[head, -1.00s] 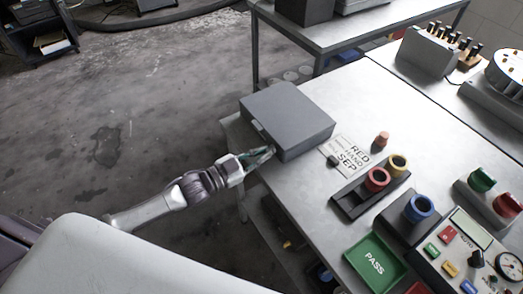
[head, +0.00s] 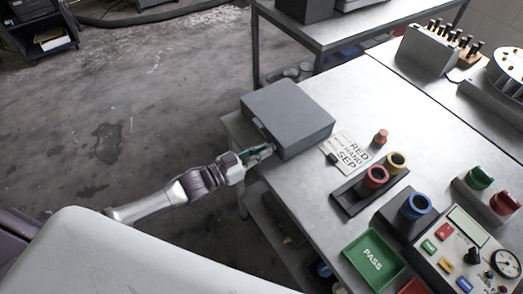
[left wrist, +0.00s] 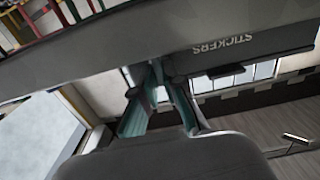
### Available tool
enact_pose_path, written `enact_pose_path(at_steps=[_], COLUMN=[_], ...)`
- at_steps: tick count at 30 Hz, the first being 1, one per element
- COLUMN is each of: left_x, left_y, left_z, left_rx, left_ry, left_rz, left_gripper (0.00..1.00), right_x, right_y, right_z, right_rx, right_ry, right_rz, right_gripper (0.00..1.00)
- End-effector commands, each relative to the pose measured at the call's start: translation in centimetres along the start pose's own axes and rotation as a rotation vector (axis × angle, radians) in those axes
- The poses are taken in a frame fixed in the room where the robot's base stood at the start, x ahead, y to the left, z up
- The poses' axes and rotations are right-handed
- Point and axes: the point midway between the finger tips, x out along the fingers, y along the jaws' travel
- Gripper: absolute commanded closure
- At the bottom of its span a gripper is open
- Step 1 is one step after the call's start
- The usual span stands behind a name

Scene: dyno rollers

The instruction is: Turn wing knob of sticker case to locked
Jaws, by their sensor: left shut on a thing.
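The sticker case (head: 287,110) is a closed grey box lying at the left edge of the metal table (head: 318,185). In the left wrist view its front face, lettered STICKERS, crosses the top of the picture (left wrist: 120,50). My left gripper (head: 268,150) reaches the case's front face from the left. Its teal fingers (left wrist: 160,95) are shut on the small grey wing knob (left wrist: 157,73), which is mostly hidden between them. The knob's exact angle is hard to tell. My right gripper is not in view.
A dark latch-like tab (left wrist: 226,70) sticks out of the case beside the fingers. A card marked RED HAND SEP (head: 345,150), a ring holder (head: 350,197) and a green PASS tray (head: 373,258) lie to the right. Open floor (head: 130,110) lies left of the table.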

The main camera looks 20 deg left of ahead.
Motion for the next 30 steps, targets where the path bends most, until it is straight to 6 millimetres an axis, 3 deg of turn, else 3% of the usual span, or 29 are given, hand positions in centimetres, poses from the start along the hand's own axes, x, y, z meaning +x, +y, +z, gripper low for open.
enact_pose_path(at_steps=[2,3,4,16,30], left_x=[-0.1,-0.1,0.0,-0.7,-9.8], left_y=[0.0,0.0,0.0,0.0,0.1], left_z=[0.1,0.1,0.1,0.1,0.2], left_rx=[-0.004,-0.004,-0.004,-0.001,-0.003], left_ry=[-0.003,-0.003,-0.003,-0.002,-0.007], left_rz=[0.0,0.0,0.0,-0.001,0.0], left_gripper=[1.0,0.84,0.8,0.8,0.8], right_x=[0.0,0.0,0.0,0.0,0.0], right_y=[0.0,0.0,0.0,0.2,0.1], right_z=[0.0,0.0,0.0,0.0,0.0], right_rx=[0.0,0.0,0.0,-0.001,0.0], right_ry=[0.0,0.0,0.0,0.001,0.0], right_rz=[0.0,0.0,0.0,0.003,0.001], right_gripper=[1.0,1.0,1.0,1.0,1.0])
